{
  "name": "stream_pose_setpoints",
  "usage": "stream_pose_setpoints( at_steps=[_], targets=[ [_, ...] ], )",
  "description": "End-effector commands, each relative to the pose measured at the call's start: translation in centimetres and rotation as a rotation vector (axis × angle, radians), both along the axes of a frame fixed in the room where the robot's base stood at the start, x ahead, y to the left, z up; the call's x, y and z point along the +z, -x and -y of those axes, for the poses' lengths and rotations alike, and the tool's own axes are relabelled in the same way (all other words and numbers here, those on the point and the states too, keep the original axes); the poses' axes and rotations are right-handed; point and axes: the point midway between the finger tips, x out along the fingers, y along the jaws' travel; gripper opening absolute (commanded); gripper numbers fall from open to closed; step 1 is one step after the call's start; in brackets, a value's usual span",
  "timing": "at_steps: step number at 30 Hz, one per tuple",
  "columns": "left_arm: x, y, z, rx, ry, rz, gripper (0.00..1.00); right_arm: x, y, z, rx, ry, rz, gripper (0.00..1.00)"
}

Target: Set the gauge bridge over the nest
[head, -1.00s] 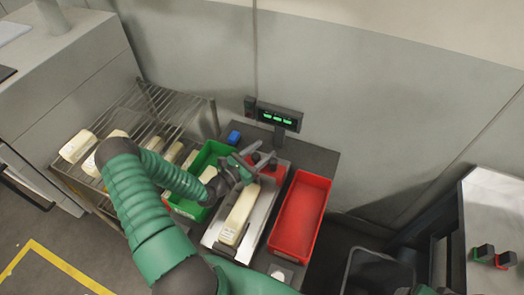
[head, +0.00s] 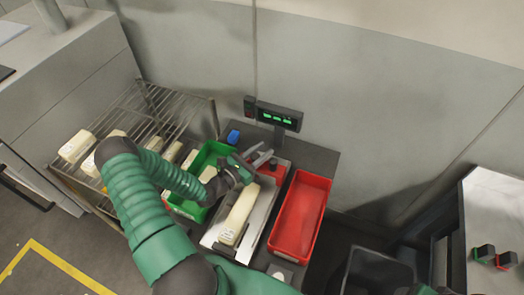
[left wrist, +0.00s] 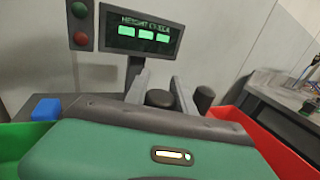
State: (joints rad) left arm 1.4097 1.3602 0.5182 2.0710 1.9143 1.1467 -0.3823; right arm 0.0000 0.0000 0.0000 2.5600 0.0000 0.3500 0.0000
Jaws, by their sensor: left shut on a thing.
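The nest (head: 262,214) is a pale metal tray on the dark bench, and a long cream block (head: 239,214) with a label lies in it. The gauge bridge (head: 282,171) seems to be the red piece with dark knobs at the nest's far end; my gripper partly covers it. My left gripper (head: 262,157) is at that far end, shut on the bridge. In the left wrist view its two fingers (left wrist: 159,92) stand on either side of a dark knob (left wrist: 160,99); a second dark knob (left wrist: 205,98) is to the right. My right gripper is not in view.
A green bin (head: 211,151) stands left of the nest, a red bin (head: 300,216) right of it. A display post (head: 279,117) with green lights and a blue block (head: 233,137) are behind. A wire rack (head: 150,100) with several cream blocks is at left.

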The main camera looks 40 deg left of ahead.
Motion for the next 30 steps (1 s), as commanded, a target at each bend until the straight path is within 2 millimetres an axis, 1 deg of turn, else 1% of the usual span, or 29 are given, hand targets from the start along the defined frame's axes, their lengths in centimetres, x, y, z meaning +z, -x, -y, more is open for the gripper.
stream_pose_setpoints(
  at_steps=[1, 23, 26, 29, 30],
  targets=[
    [0.3, -0.1, -0.2, 0.005, -0.002, 0.008, 0.00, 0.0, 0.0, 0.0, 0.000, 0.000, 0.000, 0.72],
    [0.5, 0.0, -0.3, 0.007, -0.004, 0.010, 0.00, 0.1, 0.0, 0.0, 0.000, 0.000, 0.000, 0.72],
    [0.6, 0.6, -0.2, 0.009, -0.003, 0.009, 0.00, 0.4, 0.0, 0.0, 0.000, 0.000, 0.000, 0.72],
    [0.7, 1.8, 0.2, 0.008, -0.002, 0.009, 0.00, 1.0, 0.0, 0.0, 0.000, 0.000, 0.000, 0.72],
    [0.7, 2.5, 0.4, 0.009, -0.002, 0.008, 0.00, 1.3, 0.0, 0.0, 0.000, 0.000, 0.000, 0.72]
  ],
)
